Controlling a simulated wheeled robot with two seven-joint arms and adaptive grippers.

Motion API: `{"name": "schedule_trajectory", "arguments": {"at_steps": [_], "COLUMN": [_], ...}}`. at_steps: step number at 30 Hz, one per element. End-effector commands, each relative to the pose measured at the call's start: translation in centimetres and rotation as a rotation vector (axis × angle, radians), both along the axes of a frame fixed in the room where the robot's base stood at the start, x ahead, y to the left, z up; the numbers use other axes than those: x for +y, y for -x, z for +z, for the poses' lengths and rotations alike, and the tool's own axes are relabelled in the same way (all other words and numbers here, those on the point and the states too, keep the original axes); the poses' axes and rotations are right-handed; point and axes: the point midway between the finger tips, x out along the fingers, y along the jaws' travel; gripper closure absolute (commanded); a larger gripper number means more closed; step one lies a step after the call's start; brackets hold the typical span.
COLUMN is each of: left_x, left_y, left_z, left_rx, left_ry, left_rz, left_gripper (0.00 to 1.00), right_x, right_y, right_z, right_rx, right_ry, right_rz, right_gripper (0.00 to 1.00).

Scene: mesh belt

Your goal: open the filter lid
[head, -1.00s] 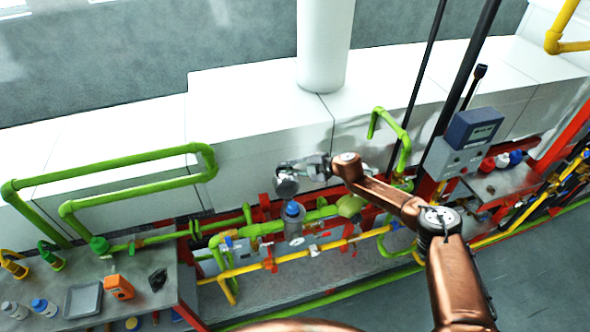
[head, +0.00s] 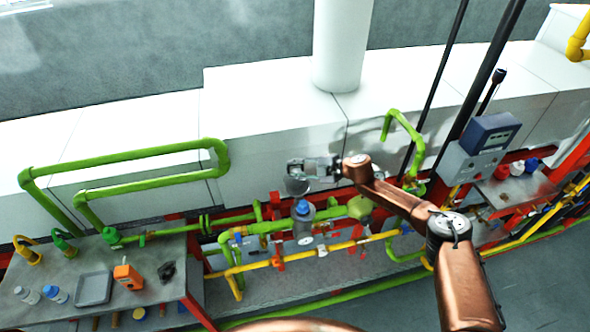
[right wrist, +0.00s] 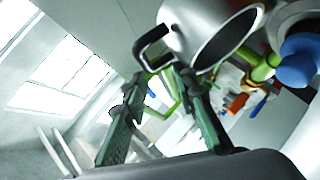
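My right gripper (head: 301,169) is above the pipework in the head view. In the right wrist view its two green fingers (right wrist: 158,76) stand apart, with background showing between them. A hollow grey metal cup-shaped piece (right wrist: 212,35), seemingly the filter lid, has a black bent handle (right wrist: 147,48) at the fingertips; I cannot tell whether they touch it. In the head view this piece (head: 297,186) hangs tilted just below the fingers, above the grey filter body (head: 304,226). A blue cap (head: 303,207) is nearby, also in the wrist view (right wrist: 299,62). My left gripper is out of view.
Green pipes (head: 130,160) and yellow pipes (head: 290,258) run around the filter. A white wall block (head: 260,110) stands behind. A grey bench (head: 60,305) with a tray and an orange device (head: 128,277) is at left. Grey floor lies at right.

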Motion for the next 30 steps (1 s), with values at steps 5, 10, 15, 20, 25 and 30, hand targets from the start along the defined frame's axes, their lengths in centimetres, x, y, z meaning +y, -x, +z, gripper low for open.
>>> {"name": "schedule_trajectory", "arguments": {"at_steps": [5, 10, 15, 20, 25, 30], "left_x": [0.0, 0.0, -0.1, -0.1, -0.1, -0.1], "left_y": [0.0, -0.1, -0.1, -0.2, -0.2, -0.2], "left_z": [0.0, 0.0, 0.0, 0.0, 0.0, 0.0], "left_rx": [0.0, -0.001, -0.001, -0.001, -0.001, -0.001], "left_ry": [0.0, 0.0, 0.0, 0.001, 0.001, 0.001], "left_rz": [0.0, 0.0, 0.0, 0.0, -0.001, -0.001], "left_gripper": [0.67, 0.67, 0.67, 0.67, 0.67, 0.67], "right_x": [0.0, 0.2, 0.4, 0.4, 0.5, 0.5], "right_y": [-0.1, -0.1, 0.0, 0.1, 0.1, 0.1], "right_z": [1.8, 5.1, 8.0, 9.5, 9.9, 9.9], "right_rx": [-0.004, -0.005, -0.003, -0.001, 0.001, 0.001], "right_ry": [0.0, 0.0, 0.0, 0.001, 0.001, 0.001], "right_rz": [0.001, 0.004, 0.006, 0.007, 0.007, 0.007], "right_gripper": [0.74, 0.74, 0.74, 0.74, 0.74, 0.74]}}
